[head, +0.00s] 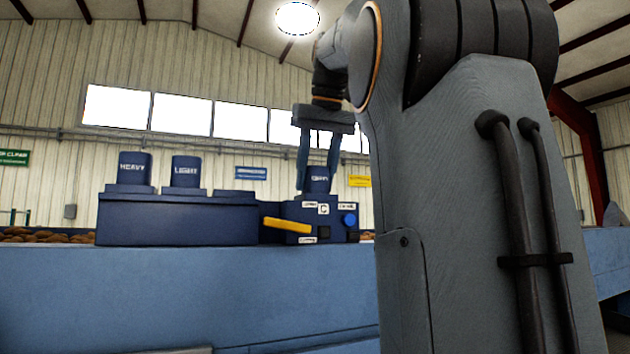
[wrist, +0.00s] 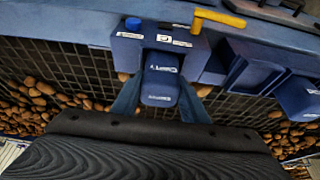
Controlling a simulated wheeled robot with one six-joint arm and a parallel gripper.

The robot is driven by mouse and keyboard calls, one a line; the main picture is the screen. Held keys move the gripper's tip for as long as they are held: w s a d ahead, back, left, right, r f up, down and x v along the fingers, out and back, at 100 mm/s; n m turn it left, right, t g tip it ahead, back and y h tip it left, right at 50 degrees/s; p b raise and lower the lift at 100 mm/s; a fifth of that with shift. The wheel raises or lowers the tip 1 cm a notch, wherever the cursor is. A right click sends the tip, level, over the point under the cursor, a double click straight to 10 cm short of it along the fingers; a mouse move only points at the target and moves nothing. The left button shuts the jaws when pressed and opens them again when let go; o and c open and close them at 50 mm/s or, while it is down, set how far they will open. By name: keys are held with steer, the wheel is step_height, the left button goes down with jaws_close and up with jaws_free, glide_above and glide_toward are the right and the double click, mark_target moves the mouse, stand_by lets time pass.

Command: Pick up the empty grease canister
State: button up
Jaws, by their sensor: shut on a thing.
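The canister (head: 319,180) is a small dark blue block with a pale label too small to read surely. It sits at the dark blue box with a yellow lever (head: 287,225) and a blue knob (head: 349,219). My gripper (head: 317,186) comes down from above, its fingers shut on the canister's two sides. In the wrist view the canister (wrist: 160,88) shows between the fingers, upper part towards me. Its lower end is at the box, and I cannot tell whether it is still seated.
Left of the box, a long dark blue rack (head: 178,219) bears canisters marked HEAVY (head: 134,169) and LIGHT (head: 186,172), with an empty place (head: 235,195) beside them. Potatoes (wrist: 40,92) lie on the dark grid below. A blue rail (head: 180,290) runs along the front.

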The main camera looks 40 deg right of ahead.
step_height(320, 180, up, 10)
steer(key=p, duration=0.3)
